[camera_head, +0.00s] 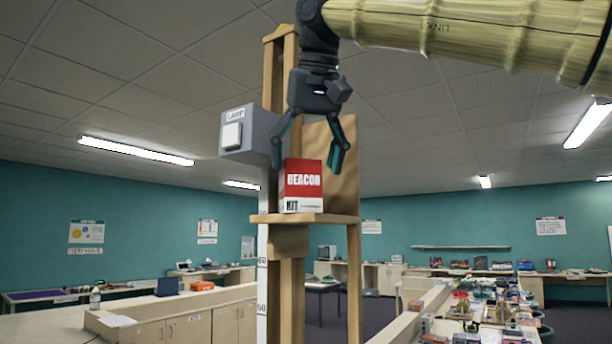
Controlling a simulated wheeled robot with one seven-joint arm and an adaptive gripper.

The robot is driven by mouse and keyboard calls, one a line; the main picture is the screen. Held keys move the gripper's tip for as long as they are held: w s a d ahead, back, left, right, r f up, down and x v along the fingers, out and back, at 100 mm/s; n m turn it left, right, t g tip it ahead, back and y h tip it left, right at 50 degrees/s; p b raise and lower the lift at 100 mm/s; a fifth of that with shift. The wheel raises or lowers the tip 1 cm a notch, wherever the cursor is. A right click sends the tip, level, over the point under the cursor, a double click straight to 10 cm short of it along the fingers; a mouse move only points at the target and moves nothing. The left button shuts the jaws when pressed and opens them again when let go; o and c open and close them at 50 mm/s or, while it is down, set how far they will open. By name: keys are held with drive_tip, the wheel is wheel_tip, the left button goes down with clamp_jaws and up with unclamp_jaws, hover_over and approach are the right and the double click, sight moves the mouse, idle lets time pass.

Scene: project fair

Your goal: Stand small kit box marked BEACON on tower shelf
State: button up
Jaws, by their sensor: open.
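The small kit box (303,184), red on top and white below and marked BEACON, stands upright on the wooden tower shelf (306,218). My gripper (308,160) points down above the box, with its two fingers spread apart. The left finger hangs by the box's upper left edge and the right finger by its upper right side. I cannot tell whether either finger touches the box. The box's underside and back are hidden.
A grey lamp box (250,135) is fixed on the tower's left side near my left finger. A brown paper bag or panel (344,150) stands behind the box on the shelf. A cluttered table (480,318) is at lower right, and low cabinets (190,325) are at lower left.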

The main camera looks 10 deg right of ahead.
drive_tip(key=b+v, duration=0.1)
drive_tip(key=v, duration=0.8)
drive_tip(key=shift+r, duration=0.1)
idle(2.3)
